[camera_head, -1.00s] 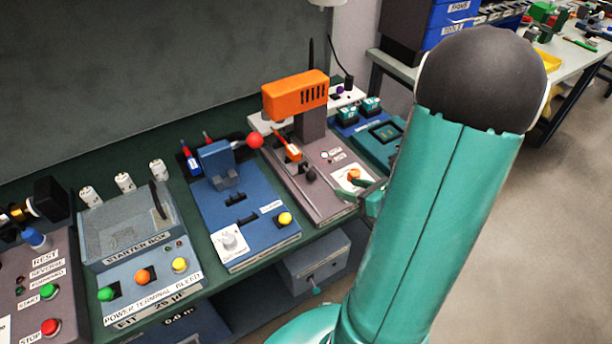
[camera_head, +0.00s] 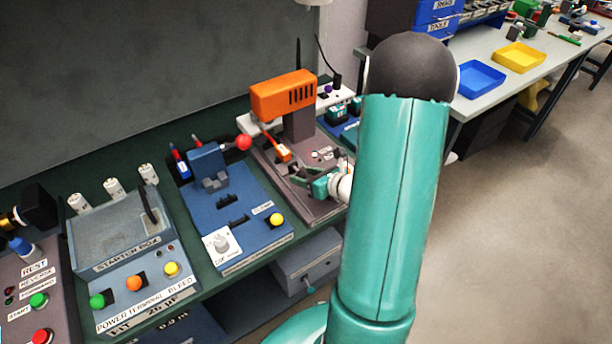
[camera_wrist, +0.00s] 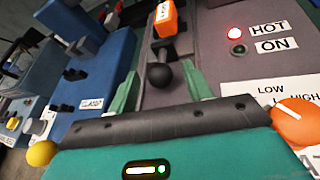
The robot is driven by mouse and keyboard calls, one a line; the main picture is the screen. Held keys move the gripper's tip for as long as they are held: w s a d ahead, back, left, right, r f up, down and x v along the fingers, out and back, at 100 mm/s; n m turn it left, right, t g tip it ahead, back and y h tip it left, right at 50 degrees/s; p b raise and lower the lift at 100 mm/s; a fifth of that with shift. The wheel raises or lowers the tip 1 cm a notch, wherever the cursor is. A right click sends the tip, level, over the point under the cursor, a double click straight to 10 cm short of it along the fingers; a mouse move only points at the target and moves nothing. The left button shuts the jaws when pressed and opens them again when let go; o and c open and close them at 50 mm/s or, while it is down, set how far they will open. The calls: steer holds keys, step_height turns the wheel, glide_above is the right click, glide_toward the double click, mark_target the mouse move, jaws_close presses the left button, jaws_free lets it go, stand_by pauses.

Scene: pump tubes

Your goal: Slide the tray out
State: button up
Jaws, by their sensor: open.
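The mauve station (camera_head: 322,212) on the bench carries an orange overhead unit (camera_head: 283,95). In the wrist view, a black ball knob (camera_wrist: 160,76) on a rod stands out from this station, near a small labelled orange part (camera_wrist: 166,18). My gripper (camera_head: 294,174) is over the station. Its green fingers also show in the wrist view (camera_wrist: 160,70), open, one on each side of the knob; I cannot tell whether they touch it. No part is clearly marked as the tray, and I cannot tell whether the knob belongs to it.
The blue clamp station (camera_head: 240,225) with a yellow button (camera_head: 277,219) is to the left, and the starter box (camera_head: 118,230) is farther left. A grey box (camera_head: 308,262) hangs under the bench. Shallow blue (camera_head: 480,79) and yellow bins (camera_head: 518,57) lie on another table. Open floor is right.

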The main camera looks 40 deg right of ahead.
steer(key=shift+w, duration=0.1)
jaws_close()
